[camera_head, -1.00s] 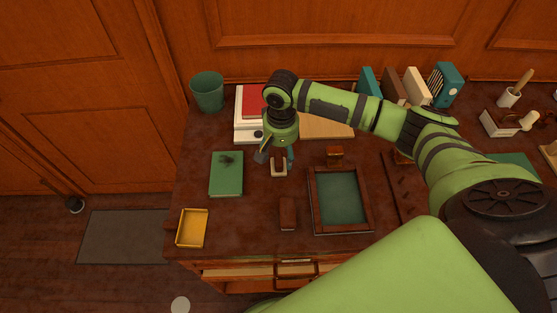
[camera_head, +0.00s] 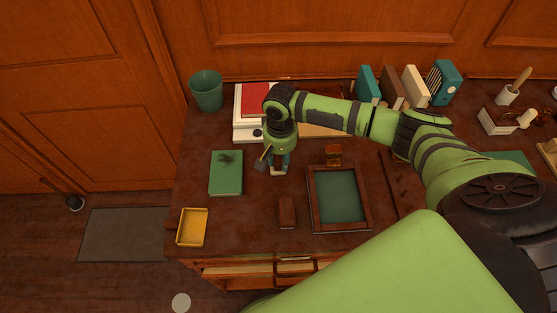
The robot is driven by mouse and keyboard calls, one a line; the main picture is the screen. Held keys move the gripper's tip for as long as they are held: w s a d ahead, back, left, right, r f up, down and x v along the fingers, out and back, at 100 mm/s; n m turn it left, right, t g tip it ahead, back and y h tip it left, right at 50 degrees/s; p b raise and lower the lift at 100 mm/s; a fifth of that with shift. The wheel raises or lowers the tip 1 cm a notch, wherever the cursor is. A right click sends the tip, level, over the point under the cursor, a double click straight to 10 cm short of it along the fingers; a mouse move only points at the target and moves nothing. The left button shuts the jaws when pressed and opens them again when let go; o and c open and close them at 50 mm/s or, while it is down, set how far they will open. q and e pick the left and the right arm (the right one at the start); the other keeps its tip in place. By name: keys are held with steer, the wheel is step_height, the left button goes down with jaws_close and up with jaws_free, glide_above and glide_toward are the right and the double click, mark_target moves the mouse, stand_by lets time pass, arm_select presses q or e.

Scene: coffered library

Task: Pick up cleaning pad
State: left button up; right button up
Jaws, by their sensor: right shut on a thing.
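The cleaning pad (camera_head: 278,171) appears to be the small block with a pale part and a brown part on the dark wooden desk, right of the green book. My right gripper (camera_head: 275,164) points down over it and is shut on it. The fingers cover much of the pad, and I cannot tell whether it is clear of the desk. My left gripper is not in view.
A green book (camera_head: 226,180) with a dark smudge lies left of the gripper. A yellow tray (camera_head: 192,227), a brown block (camera_head: 287,212) and a framed green panel (camera_head: 338,198) lie nearer. A green bin (camera_head: 206,91) stands at the back left.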

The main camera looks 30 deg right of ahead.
mark_target(280, 157)
steer(key=shift+w+r+b, duration=0.1)
steer(key=shift+r+b, duration=0.6)
steer(key=shift+r, duration=1.25)
steer(key=s+d+r, duration=0.2)
steer(key=s, duration=0.1)
steer(key=s+d+r+b, duration=0.1)
steer(key=s+r, duration=0.1)
steer(key=s, duration=0.2)
steer(key=s+d+r+b, duration=0.1)
steer(key=s+d+r, duration=0.1)
steer(key=s+r, duration=0.1)
steer(key=shift+s+d, duration=0.2)
steer(key=shift+d, duration=0.15)
